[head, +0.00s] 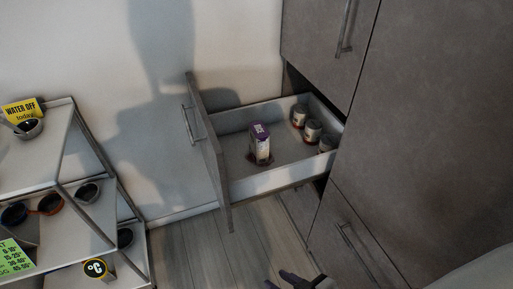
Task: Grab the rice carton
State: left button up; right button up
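A small upright carton (260,143) with a purple top and a pale front stands inside the open drawer (265,183), left of the middle of its floor. It is probably the rice carton, but its print is too small to read. My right gripper (277,279) shows at the bottom edge, well below and apart from the drawer and carton. Its two dark fingertips look spread, with nothing seen between them; the rest is cut off by the frame. My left gripper is not in view.
Several cans (312,131) stand at the drawer's right side. The drawer's tall front panel (212,160) faces left. Grey cabinets (430,130) fill the right. A shelf rack (58,232) with bowls and signs stands left. The wooden floor (200,255) between is clear.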

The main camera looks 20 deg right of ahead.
aim_at(259, 136)
jog(key=z, duration=1.4)
jog(key=k, duration=0.75)
jog(key=u, duration=0.95)
jog(key=i, duration=0.45)
jog(key=z, duration=0.05)
